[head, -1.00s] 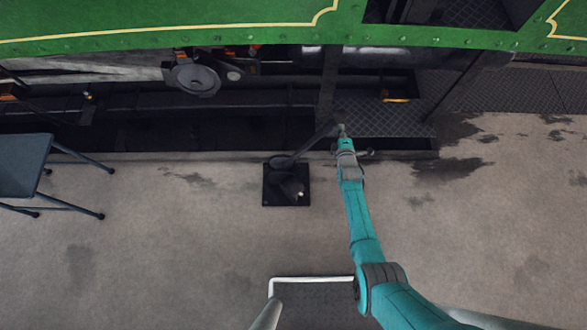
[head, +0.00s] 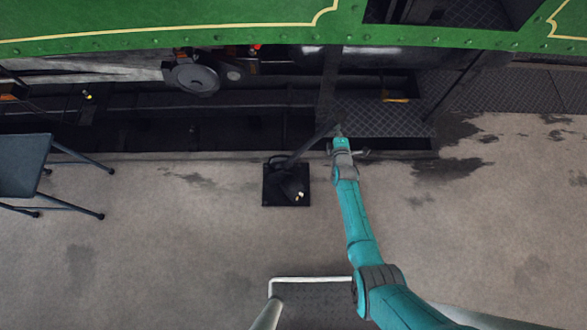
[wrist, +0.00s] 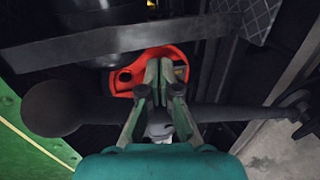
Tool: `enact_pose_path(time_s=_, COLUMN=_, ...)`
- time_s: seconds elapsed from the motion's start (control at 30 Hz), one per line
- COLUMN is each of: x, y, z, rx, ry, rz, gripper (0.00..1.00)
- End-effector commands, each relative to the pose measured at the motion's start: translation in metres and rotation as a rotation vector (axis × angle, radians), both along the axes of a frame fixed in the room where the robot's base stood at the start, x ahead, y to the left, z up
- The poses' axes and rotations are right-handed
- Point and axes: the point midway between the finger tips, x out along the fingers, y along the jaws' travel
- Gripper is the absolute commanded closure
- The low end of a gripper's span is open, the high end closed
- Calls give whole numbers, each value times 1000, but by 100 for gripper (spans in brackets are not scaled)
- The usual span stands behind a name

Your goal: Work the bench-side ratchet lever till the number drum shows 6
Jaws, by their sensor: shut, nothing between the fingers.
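The ratchet lever (head: 308,147) is a dark bar rising to the upper right from a black floor stand (head: 270,198) with a square base. In the wrist view the lever (wrist: 232,113) runs across the picture, with a round dark knob (wrist: 50,108) at its left end. My gripper (head: 338,130) is shut and empty at the lever's upper end. In the wrist view its fingertips (wrist: 159,68) cross over the lever bar between knob and pivot end; whether they touch is unclear. Small pale marks show on the stand, but no drum number is readable.
A red part (wrist: 172,57) lies behind my fingertips. The green tram side (head: 200,20) and a dark tread-plate step (head: 375,117) stand beyond the lever. A dark folding stool (head: 22,165) is at left. The paving (head: 180,225) around the stand is clear.

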Motion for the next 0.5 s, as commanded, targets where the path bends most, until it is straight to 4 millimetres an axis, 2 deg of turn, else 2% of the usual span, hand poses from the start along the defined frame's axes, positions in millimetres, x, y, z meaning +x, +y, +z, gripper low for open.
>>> enact_pose_path(time_s=0.5, x=0, y=37, z=15, rx=2, ry=-1, rz=4, gripper=100)
